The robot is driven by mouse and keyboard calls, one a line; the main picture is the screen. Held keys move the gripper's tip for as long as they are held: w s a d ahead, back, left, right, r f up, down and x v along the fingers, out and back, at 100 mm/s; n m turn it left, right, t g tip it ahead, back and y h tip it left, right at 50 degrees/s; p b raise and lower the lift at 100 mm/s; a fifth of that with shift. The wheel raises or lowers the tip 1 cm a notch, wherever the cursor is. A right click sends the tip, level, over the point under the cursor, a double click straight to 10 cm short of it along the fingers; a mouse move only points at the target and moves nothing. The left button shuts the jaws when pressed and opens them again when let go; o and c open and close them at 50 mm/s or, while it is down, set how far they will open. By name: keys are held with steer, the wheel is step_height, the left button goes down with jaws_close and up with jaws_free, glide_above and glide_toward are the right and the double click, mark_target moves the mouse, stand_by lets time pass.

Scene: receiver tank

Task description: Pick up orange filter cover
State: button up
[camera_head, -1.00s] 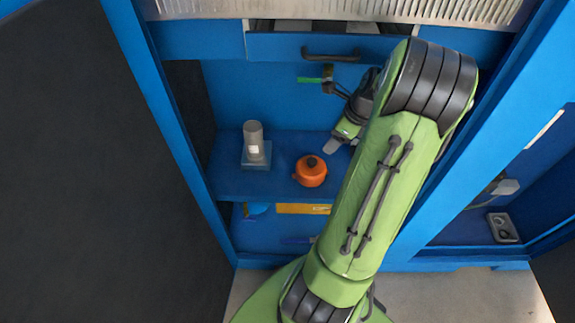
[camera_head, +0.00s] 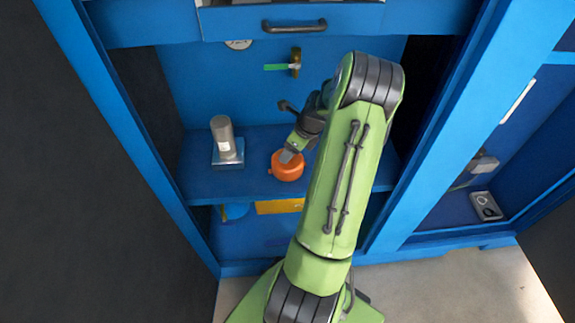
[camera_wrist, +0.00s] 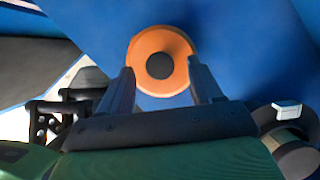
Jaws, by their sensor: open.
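The orange filter cover (camera_head: 287,168) sits on the blue shelf. It is round, with a dark knob or centre on top. In the wrist view the cover (camera_wrist: 144,72) lies just ahead of my fingertips, its dark centre roughly midway between them. My gripper (camera_head: 291,155) is at the cover's upper edge in the head view, partly in front of it. In the wrist view my gripper (camera_wrist: 160,80) is open, with one finger on each side of the cover's near part. I cannot tell whether the fingers touch it.
A grey cylinder (camera_head: 222,135) on a square base stands left of the cover on the shelf (camera_head: 262,140). A drawer with a dark handle (camera_head: 294,26) is above. A green-handled valve (camera_head: 280,67) is on the back wall. A yellow box (camera_head: 280,206) is on the level below.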

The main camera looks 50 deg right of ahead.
steer(key=shift+x, duration=1.2)
steer(key=shift+s, duration=0.1)
